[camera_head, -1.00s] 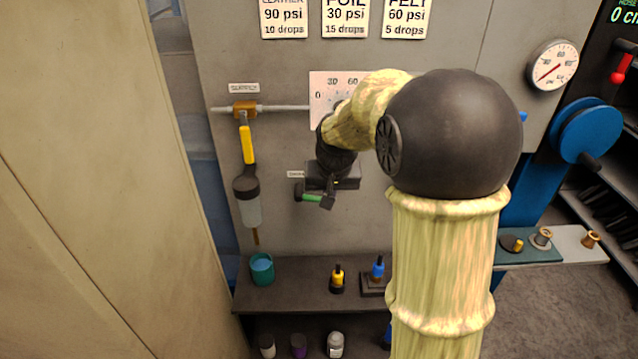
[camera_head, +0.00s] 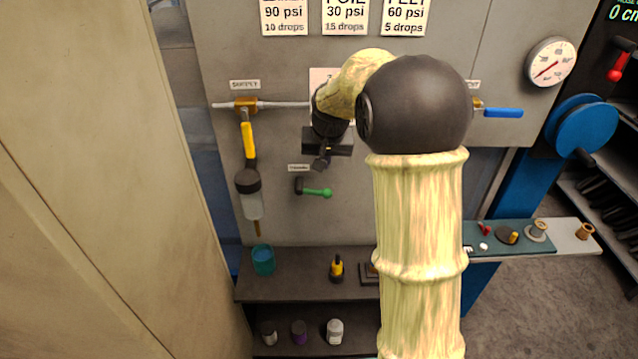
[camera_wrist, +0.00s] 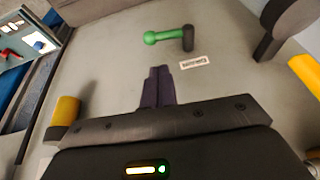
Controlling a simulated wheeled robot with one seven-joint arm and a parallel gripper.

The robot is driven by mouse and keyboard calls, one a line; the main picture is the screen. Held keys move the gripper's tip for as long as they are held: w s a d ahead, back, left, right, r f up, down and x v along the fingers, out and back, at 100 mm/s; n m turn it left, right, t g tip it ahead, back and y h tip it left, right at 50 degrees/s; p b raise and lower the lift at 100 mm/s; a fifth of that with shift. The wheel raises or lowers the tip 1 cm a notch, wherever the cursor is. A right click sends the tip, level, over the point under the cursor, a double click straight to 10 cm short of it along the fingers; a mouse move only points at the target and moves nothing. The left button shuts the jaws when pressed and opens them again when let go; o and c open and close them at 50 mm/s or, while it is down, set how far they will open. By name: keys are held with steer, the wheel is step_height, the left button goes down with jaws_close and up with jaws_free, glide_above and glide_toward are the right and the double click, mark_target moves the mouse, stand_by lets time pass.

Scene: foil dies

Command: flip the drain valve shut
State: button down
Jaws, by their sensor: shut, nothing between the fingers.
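The drain valve's green handle (camera_head: 318,192) lies about level on the grey panel. It points right from its dark pivot (camera_head: 299,186), below a small label (camera_head: 298,167). In the wrist view the scene looks inverted, with the green handle (camera_wrist: 162,37) pointing left from its dark pivot (camera_wrist: 188,38). My gripper (camera_head: 320,165) is a little above the handle in the head view, with its fingers together and empty. In the wrist view the closed fingertips (camera_wrist: 158,73) stand apart from the handle, with bare panel showing between.
The supply valve's yellow handle (camera_head: 248,140) hangs to the left, above a dark-topped clear bowl (camera_head: 250,195). A blue handle (camera_head: 503,113) is to the right. A shelf (camera_head: 300,262) below holds a teal cup (camera_head: 263,260) and a yellow bottle (camera_head: 336,268). The panel around the green handle is clear.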

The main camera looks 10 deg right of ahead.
steer(key=p+x, duration=0.4)
steer(key=x, duration=0.7)
steer(key=shift+s+a+f, duration=0.25)
steer(key=shift+a+f, duration=0.1)
